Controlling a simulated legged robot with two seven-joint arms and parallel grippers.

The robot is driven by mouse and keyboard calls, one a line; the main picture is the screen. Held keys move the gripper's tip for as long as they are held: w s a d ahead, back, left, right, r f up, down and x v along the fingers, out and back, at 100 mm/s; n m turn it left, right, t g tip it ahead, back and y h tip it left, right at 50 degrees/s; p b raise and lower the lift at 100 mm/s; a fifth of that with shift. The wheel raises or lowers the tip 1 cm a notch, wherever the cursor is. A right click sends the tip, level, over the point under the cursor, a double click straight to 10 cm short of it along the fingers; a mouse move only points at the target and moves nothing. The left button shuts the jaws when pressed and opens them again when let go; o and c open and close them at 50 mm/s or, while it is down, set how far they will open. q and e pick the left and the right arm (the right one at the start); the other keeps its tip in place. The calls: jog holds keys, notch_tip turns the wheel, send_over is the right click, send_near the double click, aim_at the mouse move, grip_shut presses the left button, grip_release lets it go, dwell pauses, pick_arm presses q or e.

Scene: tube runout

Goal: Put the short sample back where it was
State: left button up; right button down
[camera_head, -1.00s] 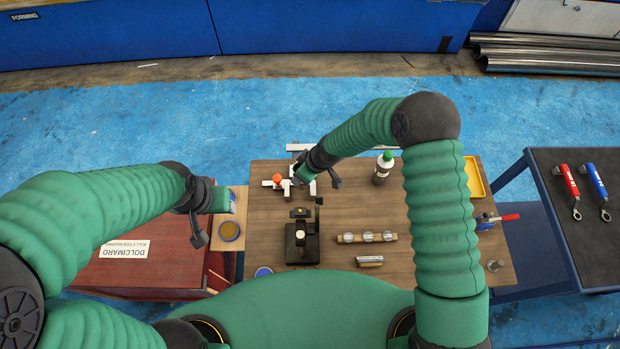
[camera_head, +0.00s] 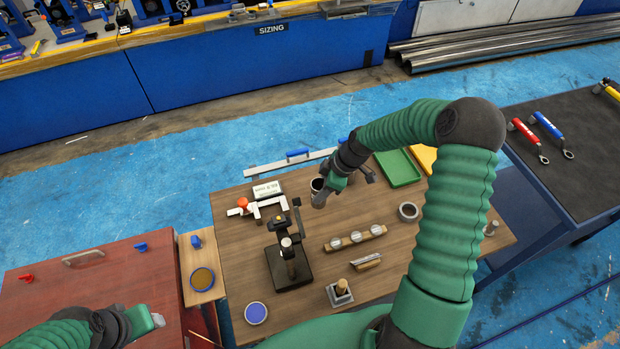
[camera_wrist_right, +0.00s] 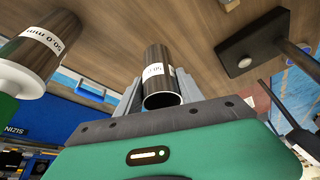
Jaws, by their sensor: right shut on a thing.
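The short sample is a dark tube with a white label; in the right wrist view the sample (camera_wrist_right: 157,60) stands between my right gripper's fingers (camera_wrist_right: 158,90), its open end toward the camera. In the head view my right gripper (camera_head: 322,194) is shut on the sample (camera_head: 317,184) over the back middle of the wooden table (camera_head: 232,215). I cannot tell whether the tube touches the table. My left gripper (camera_head: 150,322) shows only partly at the lower left, and its fingers are unclear.
A black stand (camera_head: 290,270) is left of a wooden strip with several round pieces (camera_head: 355,238). A metal ring (camera_head: 408,211) and green tray (camera_head: 397,168) lie right.

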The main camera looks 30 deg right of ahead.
jog(key=w, duration=0.3)
jog(key=w+f+p, duration=0.1)
jog(key=w, duration=0.1)
jog(key=w+d+f+p, duration=0.1)
jog(key=w, duration=0.2)
jog(key=shift+w+f, duration=0.2)
jog(key=shift+w, duration=0.1)
jog(key=shift+d+f, duration=0.9)
jog(key=shift+d, duration=0.3)
jog(key=c, duration=1)
grip_release()
jog(key=shift+d, duration=0.2)
jog(key=shift+o, duration=1.3)
jog(key=shift+a, duration=0.15)
jog(key=shift+a+r, duration=0.25)
jog(key=shift+a, duration=0.55)
jog(key=shift+r, duration=0.15)
pick_arm(q)
jog(key=shift+a+r+b, duration=0.45)
jog(key=shift+a+b, duration=0.15)
jog(key=shift+a, duration=0.2)
pick_arm(e)
jog(key=v, duration=1.1)
jog(key=shift+d+r, duration=0.25)
jog(key=shift+r, duration=0.05)
